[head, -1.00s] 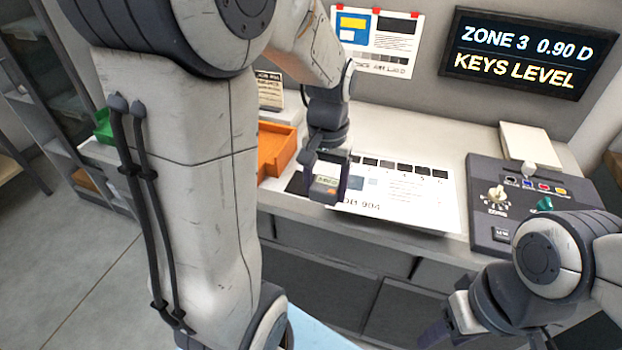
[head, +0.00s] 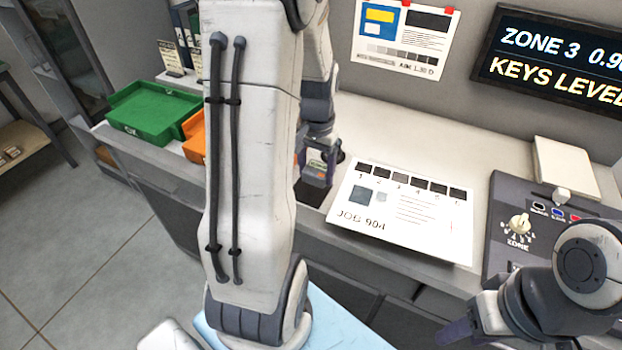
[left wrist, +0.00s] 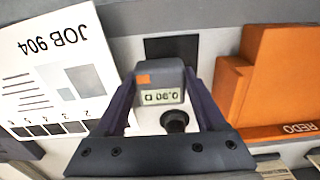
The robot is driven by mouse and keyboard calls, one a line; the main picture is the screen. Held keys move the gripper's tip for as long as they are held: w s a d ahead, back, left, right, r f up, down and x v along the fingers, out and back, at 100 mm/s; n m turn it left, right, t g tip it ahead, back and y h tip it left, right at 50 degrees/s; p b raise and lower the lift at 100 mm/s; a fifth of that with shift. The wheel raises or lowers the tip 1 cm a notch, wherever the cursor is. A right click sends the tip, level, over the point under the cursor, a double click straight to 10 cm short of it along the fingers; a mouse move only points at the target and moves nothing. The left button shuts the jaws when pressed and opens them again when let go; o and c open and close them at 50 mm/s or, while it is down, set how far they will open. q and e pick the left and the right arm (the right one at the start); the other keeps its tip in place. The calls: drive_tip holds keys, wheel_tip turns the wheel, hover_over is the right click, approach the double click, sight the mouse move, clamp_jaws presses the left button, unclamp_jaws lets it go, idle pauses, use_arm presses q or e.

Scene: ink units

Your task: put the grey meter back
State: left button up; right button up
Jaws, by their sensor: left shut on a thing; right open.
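The grey meter (left wrist: 158,78) has an orange mark and a small display that reads upside down in the left wrist view. My left gripper (left wrist: 161,100) is shut on it, with one finger on each side. In the head view the meter (head: 316,160) and my left gripper (head: 315,174) are partly hidden by my arm, just left of the job sheet. A black pad (left wrist: 172,48) lies on the counter beside the meter in the left wrist view; I cannot tell the height between them. My right gripper (head: 456,331) is open at the lower right, in front of the counter.
The JOB 904 sheet (head: 400,212) lies to the right of the meter. An orange REDO tray (left wrist: 276,85) stands close on its other side, and a green tray (head: 155,112) farther left. A dark control console (head: 508,220) is at the right. The counter behind the sheet is clear.

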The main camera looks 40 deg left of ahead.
sight(309, 191)
use_arm(q)
drive_tip(key=shift+a+f, duration=0.3)
drive_tip(key=shift+a, duration=0.25)
drive_tip(key=shift+a+f, duration=0.25)
drive_tip(key=shift+a, duration=0.25)
drive_tip(key=shift+a+f, duration=0.1)
drive_tip(key=shift+f, duration=2)
drive_tip(key=shift+f, duration=0.2)
drive_tip(key=o, duration=1.4)
drive_tip(key=shift+r, duration=0.1)
